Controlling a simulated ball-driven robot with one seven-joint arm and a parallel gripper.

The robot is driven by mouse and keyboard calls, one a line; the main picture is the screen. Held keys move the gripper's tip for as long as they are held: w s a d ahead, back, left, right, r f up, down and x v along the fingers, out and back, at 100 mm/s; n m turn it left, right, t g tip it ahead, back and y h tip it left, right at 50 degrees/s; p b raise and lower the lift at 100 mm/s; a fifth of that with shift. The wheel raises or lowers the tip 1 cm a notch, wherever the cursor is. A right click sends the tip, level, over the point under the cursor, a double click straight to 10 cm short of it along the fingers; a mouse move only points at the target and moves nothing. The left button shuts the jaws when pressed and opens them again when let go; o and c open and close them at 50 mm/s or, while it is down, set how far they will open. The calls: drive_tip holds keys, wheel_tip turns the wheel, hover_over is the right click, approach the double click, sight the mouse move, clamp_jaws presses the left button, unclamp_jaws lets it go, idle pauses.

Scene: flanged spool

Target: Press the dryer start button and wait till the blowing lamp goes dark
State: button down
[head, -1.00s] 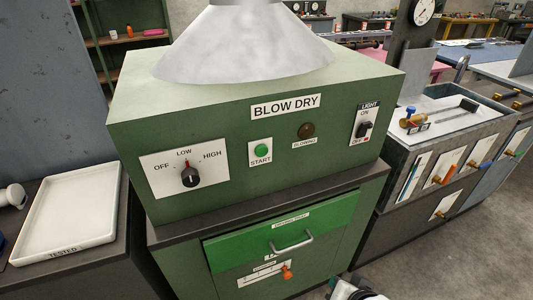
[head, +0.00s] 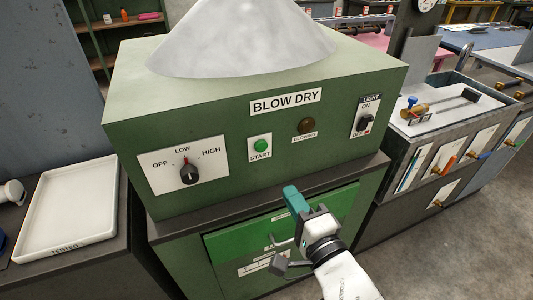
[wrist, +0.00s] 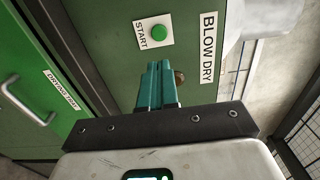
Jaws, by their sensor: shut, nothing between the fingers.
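The green start button (head: 260,145) sits on a white plate marked START on the front of the green dryer (head: 220,110). The blowing lamp (head: 306,126), to its right, looks dark brown and unlit. My gripper (head: 291,192) is shut and empty, in front of the dryer, below and right of the button and apart from it. In the wrist view the teal fingers (wrist: 158,72) point toward the panel, with the start button (wrist: 158,31) just beyond their tips. The lamp (wrist: 180,76) is partly hidden behind the fingers there.
A speed knob (head: 190,174) points near LOW, and a light switch (head: 365,122) is at the right. A drawer with a handle (wrist: 24,100) lies below the panel. A white tray (head: 68,208) stands on the left bench. Another bench (head: 440,140) stands right.

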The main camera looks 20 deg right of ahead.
sight(262, 146)
drive_tip(key=w+p, duration=0.4)
drive_tip(key=w, duration=0.8)
drive_tip(key=shift+w+r, duration=0.1)
drive_tip(key=shift+w, duration=0.9)
drive_tip(key=shift+w+f+b, duration=0.25)
drive_tip(key=shift+w+b, duration=0.35)
drive_tip(key=shift+b, duration=0.2)
drive_tip(key=shift+w+r, duration=0.25)
drive_tip(key=shift+r, duration=0.1)
